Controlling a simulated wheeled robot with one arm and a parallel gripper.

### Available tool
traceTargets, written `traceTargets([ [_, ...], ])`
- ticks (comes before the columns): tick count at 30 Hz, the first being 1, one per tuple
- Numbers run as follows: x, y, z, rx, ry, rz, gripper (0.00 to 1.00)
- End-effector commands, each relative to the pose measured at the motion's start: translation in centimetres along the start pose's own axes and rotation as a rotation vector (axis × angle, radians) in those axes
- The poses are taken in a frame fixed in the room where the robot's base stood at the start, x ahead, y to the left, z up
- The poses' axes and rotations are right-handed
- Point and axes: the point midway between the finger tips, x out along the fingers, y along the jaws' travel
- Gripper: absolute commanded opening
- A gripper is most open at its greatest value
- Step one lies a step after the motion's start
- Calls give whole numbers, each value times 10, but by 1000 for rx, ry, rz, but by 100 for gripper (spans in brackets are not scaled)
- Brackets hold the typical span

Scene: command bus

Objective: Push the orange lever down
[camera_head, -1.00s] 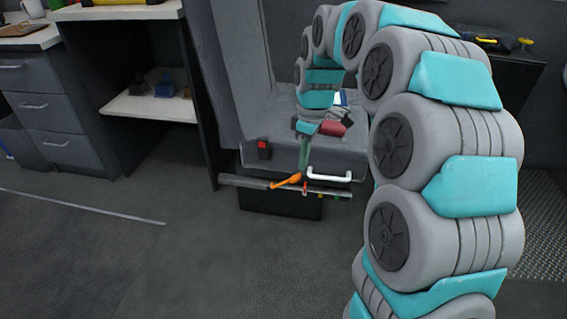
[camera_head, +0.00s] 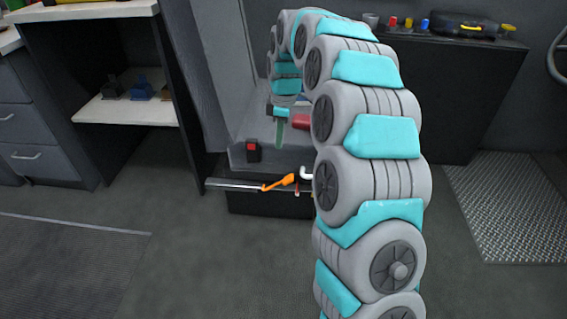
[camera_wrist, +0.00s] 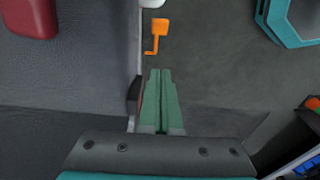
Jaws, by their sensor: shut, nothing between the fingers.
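The orange lever (camera_head: 279,182) sticks out at the front of the grey seat-like unit, just left of a white handle (camera_head: 306,173). In the wrist view the orange lever (camera_wrist: 157,35) lies ahead of the fingertips, with a clear gap between them. My gripper (camera_head: 279,144) has green fingers and hangs above the lever, apart from it. In the wrist view my gripper (camera_wrist: 160,72) has its fingers together with nothing between them. My arm hides the right part of the unit in the head view.
A grey rail (camera_head: 234,185) runs along the unit's front edge. A black block with a red top (camera_head: 253,150) stands on the unit, left of my gripper. A red object (camera_head: 301,122) is right of it. Shelves (camera_head: 130,110) stand at left; the floor in front is clear.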

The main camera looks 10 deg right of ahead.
Motion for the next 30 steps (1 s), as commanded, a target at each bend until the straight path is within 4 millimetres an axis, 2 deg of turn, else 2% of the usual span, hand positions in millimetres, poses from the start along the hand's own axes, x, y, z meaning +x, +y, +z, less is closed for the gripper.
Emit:
traceTargets([
  [5, 21, -1, 1, 1, -2, -5, 0],
  [18, 104, -1, 5, 2, -2, -5, 0],
  [24, 120, 0, 23, 1, -1, -1, 0],
  [30, 125, 0, 28, 1, 0, 1, 0],
])
